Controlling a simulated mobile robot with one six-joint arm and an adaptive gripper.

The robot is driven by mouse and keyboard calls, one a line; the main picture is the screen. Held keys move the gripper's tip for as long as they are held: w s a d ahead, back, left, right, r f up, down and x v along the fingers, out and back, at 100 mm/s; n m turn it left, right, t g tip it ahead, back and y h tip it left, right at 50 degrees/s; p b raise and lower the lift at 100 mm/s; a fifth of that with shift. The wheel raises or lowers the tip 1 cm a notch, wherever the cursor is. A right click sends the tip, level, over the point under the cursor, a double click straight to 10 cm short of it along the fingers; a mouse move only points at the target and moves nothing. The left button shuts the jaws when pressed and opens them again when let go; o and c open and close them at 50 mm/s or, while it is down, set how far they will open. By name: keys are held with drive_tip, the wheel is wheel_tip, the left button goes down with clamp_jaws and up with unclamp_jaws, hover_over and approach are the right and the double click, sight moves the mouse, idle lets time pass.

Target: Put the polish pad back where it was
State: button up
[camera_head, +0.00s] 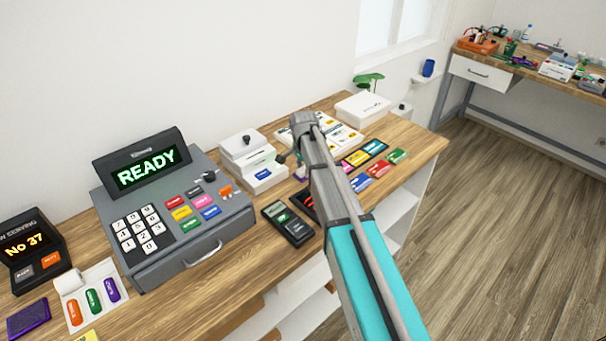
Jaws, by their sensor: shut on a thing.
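My arm reaches in from the lower right over the wooden counter (235,262), bends at its grey joint and hides most of my gripper (291,160). Only small dark parts show left of the arm, beside the white box stack. I cannot tell whether this is the polish pad. A flat dark purple pad-like thing (27,319) lies at the counter's lower left; I cannot tell what it is.
A grey cash register (195,225) reads READY. A display unit (35,250) stands left of it. White boxes (252,165), a card terminal (288,223), coloured cards (370,170) and a white case (363,108) crowd the counter. Another bench (480,72) stands at the far right.

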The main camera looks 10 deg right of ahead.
sight(303, 169)
drive_tip(key=shift+f, duration=0.25)
drive_tip(key=o, duration=1)
drive_tip(key=shift+r, duration=0.2)
wheel_tip(303, 169, up, 12)
drive_tip(key=p, duration=1.2)
idle(0.5)
drive_tip(key=s+d+n, duration=0.2)
drive_tip(key=s+n, duration=0.1)
drive_tip(key=s, duration=0.5)
drive_tip(key=s+d+n, duration=0.3)
drive_tip(key=s+n, duration=0.1)
drive_tip(key=s, duration=0.5)
drive_tip(key=s+d+n, duration=0.2)
drive_tip(key=s+n, duration=0.2)
drive_tip(key=s, duration=0.4)
drive_tip(key=shift+s+d, duration=0.3)
drive_tip(key=shift+d, duration=0.1)
